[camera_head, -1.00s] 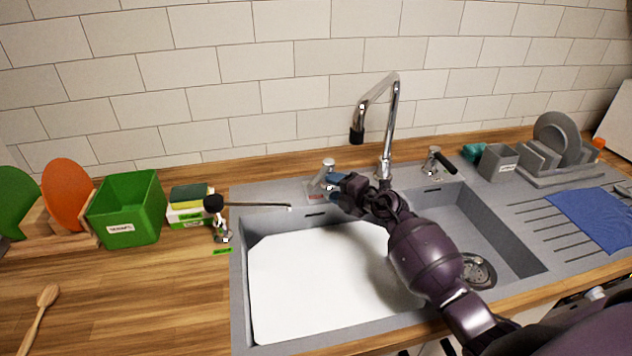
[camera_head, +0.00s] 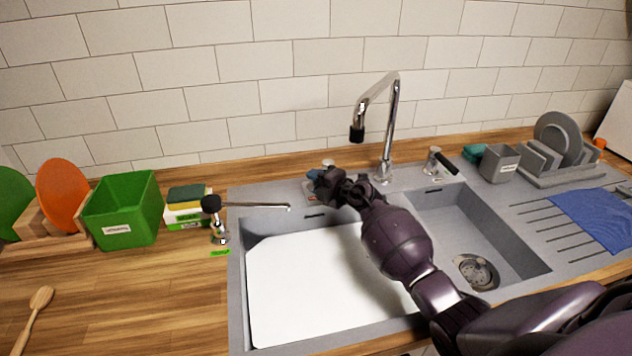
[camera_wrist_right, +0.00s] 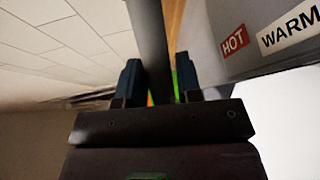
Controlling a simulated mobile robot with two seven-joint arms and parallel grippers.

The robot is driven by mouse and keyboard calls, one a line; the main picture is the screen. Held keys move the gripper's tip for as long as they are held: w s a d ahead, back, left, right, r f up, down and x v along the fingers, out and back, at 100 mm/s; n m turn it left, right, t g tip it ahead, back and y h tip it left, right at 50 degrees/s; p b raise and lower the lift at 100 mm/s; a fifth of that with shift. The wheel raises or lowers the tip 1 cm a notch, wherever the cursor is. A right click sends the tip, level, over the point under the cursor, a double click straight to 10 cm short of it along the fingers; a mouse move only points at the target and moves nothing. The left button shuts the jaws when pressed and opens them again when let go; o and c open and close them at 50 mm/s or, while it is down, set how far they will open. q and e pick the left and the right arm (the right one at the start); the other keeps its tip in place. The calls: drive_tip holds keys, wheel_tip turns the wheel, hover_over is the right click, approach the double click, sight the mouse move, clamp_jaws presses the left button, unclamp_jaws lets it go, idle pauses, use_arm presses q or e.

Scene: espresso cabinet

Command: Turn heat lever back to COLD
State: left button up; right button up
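The heat lever's metal top (camera_head: 328,163) shows just behind my right gripper, left of the tall faucet; my gripper hides the rest of it. My right gripper (camera_head: 322,182) is at the lever, at the sink's back edge. In the right wrist view, its two blue fingers (camera_wrist_right: 160,80) stand apart, with a dark grey bar (camera_wrist_right: 150,30) running up between or just beyond them. I cannot tell whether they touch it. A red HOT label (camera_wrist_right: 234,39) and a white WARM label (camera_wrist_right: 290,28) are on the grey surface at the right. My left gripper is not in view.
The tall faucet (camera_head: 393,110) stands right of my gripper, with a second black-handled lever (camera_head: 440,162) beyond. A thin metal spout (camera_head: 255,205) reaches in from the left. A white board (camera_head: 300,290) covers the left basin. A green bin (camera_head: 125,220) stands on the left counter.

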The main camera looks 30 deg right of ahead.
clamp_jaws()
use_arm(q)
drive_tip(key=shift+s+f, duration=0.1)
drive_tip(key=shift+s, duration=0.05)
